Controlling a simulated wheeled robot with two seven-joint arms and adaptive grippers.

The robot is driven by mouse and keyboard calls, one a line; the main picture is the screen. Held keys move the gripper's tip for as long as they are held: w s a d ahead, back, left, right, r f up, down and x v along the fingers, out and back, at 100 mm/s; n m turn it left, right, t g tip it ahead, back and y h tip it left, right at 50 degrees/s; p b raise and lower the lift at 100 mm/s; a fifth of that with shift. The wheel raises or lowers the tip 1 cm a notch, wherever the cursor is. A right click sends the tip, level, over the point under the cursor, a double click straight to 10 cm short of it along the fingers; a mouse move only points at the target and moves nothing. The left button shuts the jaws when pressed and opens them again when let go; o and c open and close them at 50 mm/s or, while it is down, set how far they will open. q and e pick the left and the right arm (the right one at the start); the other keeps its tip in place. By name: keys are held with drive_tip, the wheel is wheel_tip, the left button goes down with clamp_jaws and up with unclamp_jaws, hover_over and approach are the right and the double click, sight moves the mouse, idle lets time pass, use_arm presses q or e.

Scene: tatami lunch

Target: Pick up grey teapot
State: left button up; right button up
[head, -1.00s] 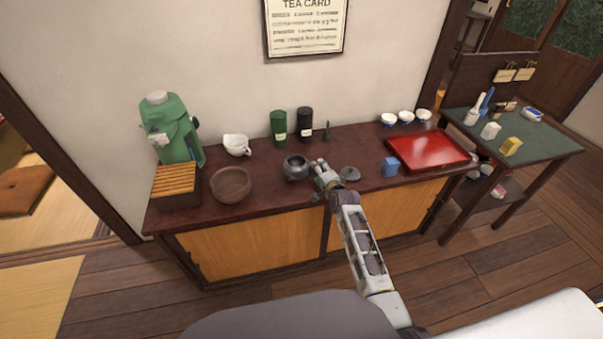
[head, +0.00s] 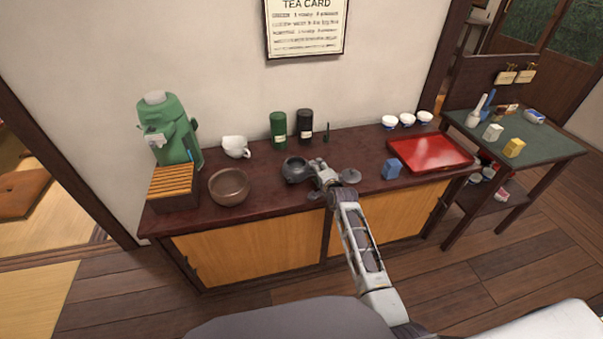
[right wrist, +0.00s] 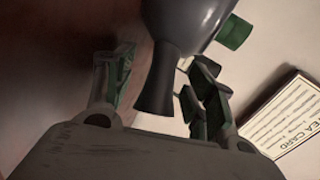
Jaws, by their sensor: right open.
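The grey teapot (head: 295,170) is dark and round, and stands on the counter with its top open. My right gripper (head: 316,171) is low at its right side. In the right wrist view the teapot body (right wrist: 192,22) is at the top, and its flared side handle (right wrist: 157,88) extends between the two fingers of my right gripper (right wrist: 160,76). The fingers are open, with a gap visible on the left of the handle; whether the right finger touches it I cannot tell. A dark grey lid (head: 351,177) lies on the counter right of the gripper. My left gripper is out of view.
A brown bowl (head: 229,188) and white pitcher (head: 236,147) stand left of the teapot. Green (head: 278,130) and black (head: 305,127) canisters stand behind it. The counter front (head: 275,203) is clear.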

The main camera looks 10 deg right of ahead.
drive_tip(key=shift+c, duration=0.5)
clamp_jaws()
drive_tip(key=shift+r, duration=0.25)
